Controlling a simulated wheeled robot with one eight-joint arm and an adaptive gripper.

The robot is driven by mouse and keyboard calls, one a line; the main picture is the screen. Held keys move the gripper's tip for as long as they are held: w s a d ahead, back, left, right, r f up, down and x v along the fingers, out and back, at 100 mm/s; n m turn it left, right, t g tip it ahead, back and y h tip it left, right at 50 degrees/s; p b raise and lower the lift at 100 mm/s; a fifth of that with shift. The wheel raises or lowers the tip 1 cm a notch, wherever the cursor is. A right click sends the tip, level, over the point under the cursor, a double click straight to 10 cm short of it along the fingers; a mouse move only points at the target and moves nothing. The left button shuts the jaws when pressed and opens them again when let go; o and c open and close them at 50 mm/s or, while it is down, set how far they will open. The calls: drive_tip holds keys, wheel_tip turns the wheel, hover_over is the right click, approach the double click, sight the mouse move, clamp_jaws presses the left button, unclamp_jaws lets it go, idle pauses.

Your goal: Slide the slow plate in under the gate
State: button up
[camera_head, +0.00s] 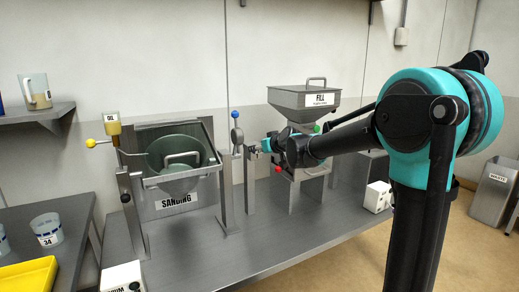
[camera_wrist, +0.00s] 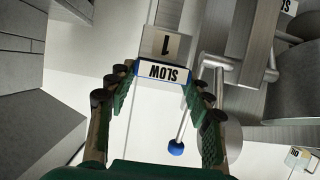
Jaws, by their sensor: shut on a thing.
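The slow plate (camera_wrist: 163,72) shows in the wrist view with a white "SLOW" label, upside down, and blue edges. A grey part marked "1" (camera_wrist: 165,44) extends beyond it. My gripper (camera_wrist: 160,76) is shut on the slow plate, its green fingers on both side edges. In the head view my gripper (camera_head: 257,147) is left of the grey machine (camera_head: 308,142) under the "FILL" hopper (camera_head: 304,96). The plate is too small to tell there. I cannot clearly make out the gate or whether the plate's far end is under it.
A blue-knobbed lever (camera_head: 234,115) stands left of my gripper; its blue knob also shows in the wrist view (camera_wrist: 176,148). A red knob (camera_head: 278,168) is below my gripper. The "SANDING" drum (camera_head: 178,158) stands left.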

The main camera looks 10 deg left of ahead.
drive_tip(key=shift+s+d, duration=0.6)
drive_tip(key=shift+s, duration=0.3)
drive_tip(key=shift+c, duration=0.3)
drive_tip(key=shift+s+d, duration=0.2)
drive_tip(key=shift+s, duration=0.05)
drive_tip(key=shift+s+d, duration=0.2)
drive_tip(key=shift+s, duration=0.1)
drive_tip(key=shift+s+d, duration=0.15)
drive_tip(key=shift+s, duration=0.1)
drive_tip(key=shift+s+d, duration=0.2)
drive_tip(key=shift+s, duration=0.1)
drive_tip(key=shift+s+d, duration=0.2)
drive_tip(key=shift+s, duration=0.1)
drive_tip(key=shift+s+d, duration=0.5)
drive_tip(key=shift+s, duration=0.2)
drive_tip(key=shift+s+d, duration=0.5)
drive_tip(key=shift+s, duration=0.2)
drive_tip(key=shift+s+d, duration=0.45)
drive_tip(key=shift+s, duration=0.25)
